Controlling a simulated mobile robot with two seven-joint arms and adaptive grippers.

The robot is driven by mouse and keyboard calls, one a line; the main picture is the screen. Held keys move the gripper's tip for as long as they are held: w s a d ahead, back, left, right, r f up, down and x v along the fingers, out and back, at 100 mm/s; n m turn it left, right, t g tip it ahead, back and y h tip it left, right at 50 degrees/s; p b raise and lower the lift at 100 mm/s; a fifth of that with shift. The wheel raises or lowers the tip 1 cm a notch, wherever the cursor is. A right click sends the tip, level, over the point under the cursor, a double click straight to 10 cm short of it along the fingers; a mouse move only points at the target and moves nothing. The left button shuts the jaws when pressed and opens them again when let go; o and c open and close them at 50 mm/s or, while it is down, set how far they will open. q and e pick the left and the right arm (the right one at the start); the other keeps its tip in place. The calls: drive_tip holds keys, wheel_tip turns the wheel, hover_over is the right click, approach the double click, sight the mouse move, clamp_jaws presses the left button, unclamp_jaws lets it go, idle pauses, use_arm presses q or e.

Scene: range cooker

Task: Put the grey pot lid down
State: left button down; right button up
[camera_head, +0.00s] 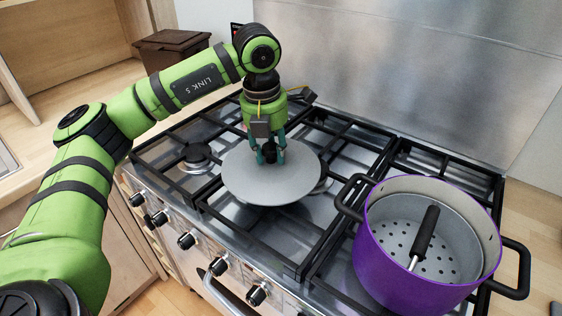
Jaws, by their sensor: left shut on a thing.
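The grey pot lid (270,186) is a round flat disc with a dark knob in its middle. It is level over the middle-left grates of the range cooker (290,236). I cannot tell whether its underside touches the grates. My left gripper (269,157) points down and is shut on the lid's knob from above. My right gripper does not show.
A purple pot (384,268) with black side handles stands on the right of the cooker. A perforated insert (455,255) and a black-handled utensil (425,235) are in it. A steel backsplash (400,75) rises behind. A brown box (172,48) stands at the back left.

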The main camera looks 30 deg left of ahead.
sight(271, 164)
use_arm(q)
wheel_tip(271, 164, down, 4)
drive_tip(key=shift+p, duration=0.4)
drive_tip(key=shift+w+f, duration=0.1)
drive_tip(key=shift+f, duration=0.45)
drive_tip(key=c, duration=0.8)
unclamp_jaws()
drive_tip(key=shift+c, duration=0.2)
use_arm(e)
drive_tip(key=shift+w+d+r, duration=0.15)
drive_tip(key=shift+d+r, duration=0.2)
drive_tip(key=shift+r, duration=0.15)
use_arm(q)
drive_tip(key=shift+r, duration=0.1)
drive_tip(key=shift+r, duration=0.3)
drive_tip(key=r, duration=0.3)
drive_tip(key=s+r+b, duration=0.1)
drive_tip(key=r, duration=0.3)
drive_tip(key=r+b, duration=0.1)
drive_tip(key=r, duration=0.3)
drive_tip(key=shift+s+a+r, duration=0.1)
drive_tip(key=shift+s, duration=0.15)
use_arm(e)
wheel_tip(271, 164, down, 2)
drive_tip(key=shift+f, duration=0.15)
